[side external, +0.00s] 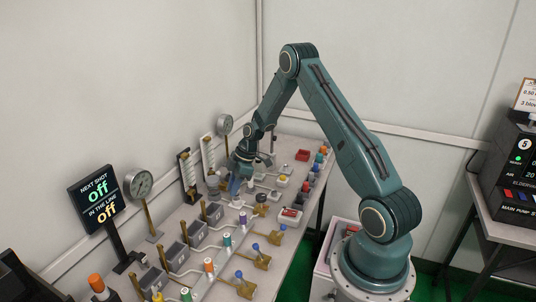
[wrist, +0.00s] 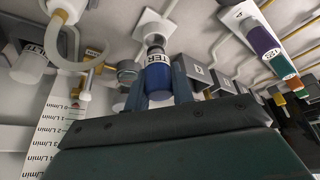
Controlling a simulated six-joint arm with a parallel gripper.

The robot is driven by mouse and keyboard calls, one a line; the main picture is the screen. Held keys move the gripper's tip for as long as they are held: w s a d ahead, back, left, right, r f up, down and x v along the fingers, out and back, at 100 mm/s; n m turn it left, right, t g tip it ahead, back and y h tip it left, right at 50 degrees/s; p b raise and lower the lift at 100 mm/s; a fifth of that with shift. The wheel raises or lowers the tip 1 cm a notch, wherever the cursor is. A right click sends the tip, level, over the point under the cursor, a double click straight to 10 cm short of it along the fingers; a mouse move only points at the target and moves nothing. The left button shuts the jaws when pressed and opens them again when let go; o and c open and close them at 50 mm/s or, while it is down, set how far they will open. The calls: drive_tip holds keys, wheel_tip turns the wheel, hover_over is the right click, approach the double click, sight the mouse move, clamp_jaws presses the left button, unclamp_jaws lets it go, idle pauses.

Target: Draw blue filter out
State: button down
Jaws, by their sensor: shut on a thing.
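The blue filter (wrist: 158,80) is a short blue cylinder with a white lettered band and a metal end, seen in the middle of the wrist view. My gripper (wrist: 159,92) is shut on it, one finger on each side of its body. A pale square fitting (wrist: 154,24) lies in line with the metal end; I cannot tell whether they touch. In the side external view my gripper (side external: 236,186) is low over the far part of the bench, and the filter cannot be made out clearly there.
The bench (side external: 200,272) is crowded with pipes, grey boxes and brass levers. Several colour-banded cylinders (wrist: 265,42) stand at right in the wrist view. A scaled flow gauge (wrist: 58,120) is at left. A lit sign (side external: 97,202) and dial gauge (side external: 139,184) stand at the back.

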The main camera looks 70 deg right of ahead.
drive_tip(key=shift+r, duration=0.3)
drive_tip(key=shift+r, duration=0.35)
drive_tip(key=shift+r, duration=0.6)
drive_tip(key=shift+a, duration=0.1)
